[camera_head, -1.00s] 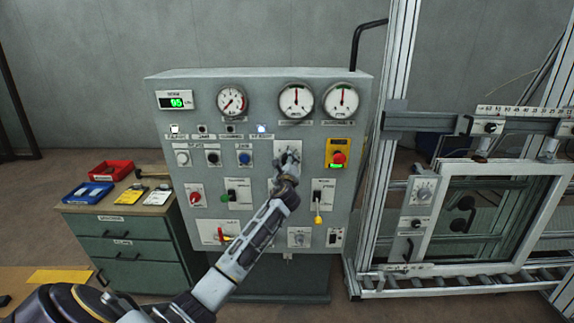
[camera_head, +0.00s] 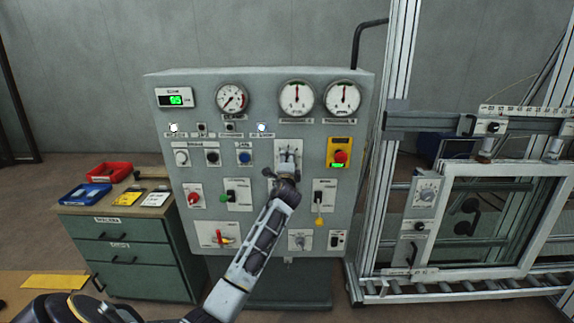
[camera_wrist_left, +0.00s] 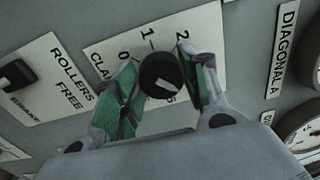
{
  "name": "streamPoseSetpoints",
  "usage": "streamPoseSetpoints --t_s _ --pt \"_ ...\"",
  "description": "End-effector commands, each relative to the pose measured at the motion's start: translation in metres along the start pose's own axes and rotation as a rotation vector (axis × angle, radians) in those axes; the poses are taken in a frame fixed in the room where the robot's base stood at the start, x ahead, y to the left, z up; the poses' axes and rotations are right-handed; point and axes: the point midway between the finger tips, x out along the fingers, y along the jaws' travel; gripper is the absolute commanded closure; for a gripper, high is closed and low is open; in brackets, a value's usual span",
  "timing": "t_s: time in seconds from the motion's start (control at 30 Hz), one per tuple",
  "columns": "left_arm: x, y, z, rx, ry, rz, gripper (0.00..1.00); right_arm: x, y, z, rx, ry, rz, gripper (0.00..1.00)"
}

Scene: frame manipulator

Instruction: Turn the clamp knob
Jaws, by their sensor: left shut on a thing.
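The clamp knob (camera_wrist_left: 160,73) is black and round, with a pale mark. In the left wrist view it stands in front of a white plate (camera_wrist_left: 108,50) lettered "CLA…" with 0, 1 and 2. My left gripper (camera_wrist_left: 161,80) has a green-padded finger on each side of the knob and is shut on it. In the head view my left gripper (camera_head: 287,170) is at the middle of the grey panel and hides the knob; the top of the plate (camera_head: 288,147) shows above it. My right gripper is not in view.
The grey control panel (camera_head: 270,95) carries gauges, a red emergency button (camera_head: 340,157) and several switches. A drawer cabinet (camera_head: 125,260) with trays stands left. At right is a metal frame rig holding a white window frame (camera_head: 490,170), with a clamp cylinder (camera_head: 485,155) over its top edge.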

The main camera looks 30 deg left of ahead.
Motion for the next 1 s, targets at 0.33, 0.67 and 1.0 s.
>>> streamPoseSetpoints --t_s 0.33,0.67,1.0 --pt "0.0000 0.0014 0.0004 -0.025 -0.001 0.003 0.80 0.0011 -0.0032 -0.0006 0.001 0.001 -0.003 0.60" --pt "0.0000 0.0012 0.0003 -0.024 -0.001 0.002 0.34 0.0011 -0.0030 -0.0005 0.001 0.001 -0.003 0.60" --pt "-0.0003 0.0005 0.0000 -0.024 0.000 0.001 0.34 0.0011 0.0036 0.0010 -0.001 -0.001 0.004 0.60"
